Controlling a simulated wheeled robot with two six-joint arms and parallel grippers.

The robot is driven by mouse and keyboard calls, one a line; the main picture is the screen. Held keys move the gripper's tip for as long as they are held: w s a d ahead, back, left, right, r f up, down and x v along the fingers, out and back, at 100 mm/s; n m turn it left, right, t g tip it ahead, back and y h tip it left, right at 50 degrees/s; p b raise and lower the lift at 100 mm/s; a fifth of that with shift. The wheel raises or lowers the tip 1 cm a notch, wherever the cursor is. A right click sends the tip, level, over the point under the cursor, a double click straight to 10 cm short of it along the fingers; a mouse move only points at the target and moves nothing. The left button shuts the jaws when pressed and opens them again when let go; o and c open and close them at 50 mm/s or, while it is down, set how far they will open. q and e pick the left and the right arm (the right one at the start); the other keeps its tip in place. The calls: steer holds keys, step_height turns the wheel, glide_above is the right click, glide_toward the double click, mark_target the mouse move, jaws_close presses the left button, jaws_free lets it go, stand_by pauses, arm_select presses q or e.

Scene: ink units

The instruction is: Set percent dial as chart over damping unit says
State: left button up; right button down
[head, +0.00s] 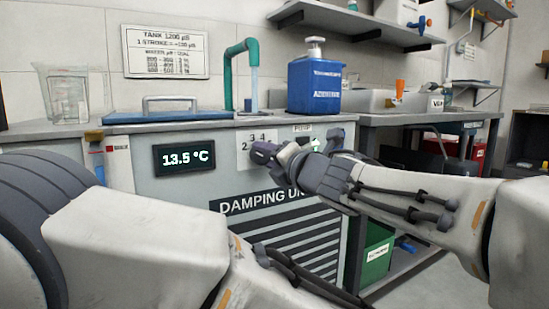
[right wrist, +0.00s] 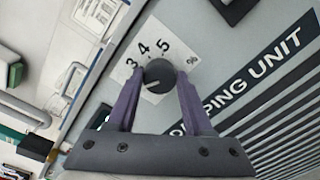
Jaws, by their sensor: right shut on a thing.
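The damping unit (head: 224,172) is a grey cabinet with a dark name strip and a 13.5 °C display (head: 184,157). Its percent dial has a white scale plate (head: 243,148) with numbers. In the right wrist view the dark round knob (right wrist: 159,74) shows, with 3, 4, 5 and a % sign around it. A pale mark on the knob points to the lower left, below the 3. My right gripper (head: 268,152) is shut on the knob, one purple finger on each side. The chart (head: 166,52) hangs on the wall above; its small rows are hard to read. My left gripper is out of view.
On the counter stand a clear jug (head: 64,94), a blue tray with a handle (head: 168,116), a green tap pipe (head: 230,78) and a blue pump bottle (head: 314,84). A green bin (head: 376,255) is below right. My left forearm crosses the foreground.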

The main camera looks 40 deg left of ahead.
steer(key=shift+w+d, duration=0.15)
steer(key=shift+w, duration=0.1)
steer(key=shift+c, duration=2.1)
jaws_free()
steer(key=shift+o, duration=0.6)
steer(key=shift+s, duration=0.15)
steer(key=v, duration=1)
steer(key=shift+d, duration=0.15)
steer(key=shift+s, duration=0.1)
